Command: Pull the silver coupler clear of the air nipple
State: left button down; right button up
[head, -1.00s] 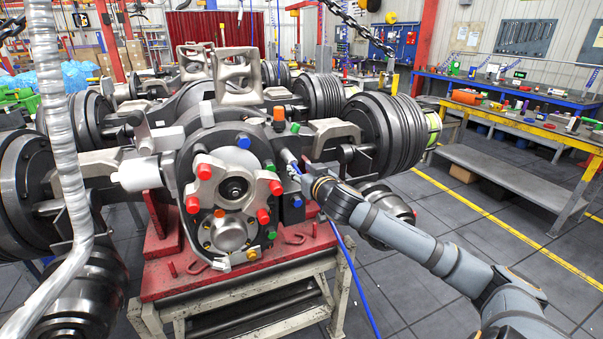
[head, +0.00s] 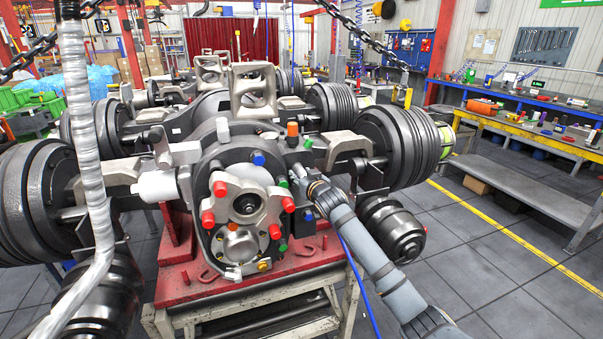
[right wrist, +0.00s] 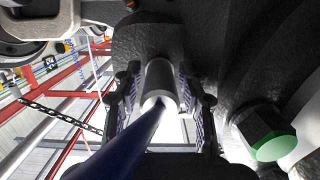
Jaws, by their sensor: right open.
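The silver coupler (right wrist: 158,82) shows end-on in the right wrist view, against the dark axle housing (right wrist: 150,40), with a blue hose (right wrist: 128,142) running from its near end. My right gripper (right wrist: 160,108) is open, with one finger on each side of the coupler and a visible gap on both sides. In the head view my right gripper (head: 303,178) is at the right side of the axle's front housing; the coupler there is too small to make out clearly. The air nipple is hidden behind the coupler. My left gripper is not in view.
A green-faced hex plug (right wrist: 271,140) sits close right of the gripper. Red caps (head: 208,217) and an orange cap (head: 292,129) stud the housing. The axle rests on a red stand (head: 180,285). A silver wrapped pipe (head: 85,150) stands at left.

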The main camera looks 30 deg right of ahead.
grip_shut()
dwell(0.6)
jog(key=shift+s+f, duration=0.1)
jog(key=shift+f, duration=0.05)
jog(key=shift+s, duration=0.2)
jog(key=shift+s+a+r, duration=0.1)
jog(key=shift+s+r, duration=0.1)
jog(key=shift+s, duration=0.45)
jog(key=shift+f+p+v, duration=0.15)
jog(key=shift+v, duration=0.85)
jog(key=shift+f+p+v, duration=0.15)
jog(key=shift+v, duration=0.9)
jog(key=shift+a, duration=0.1)
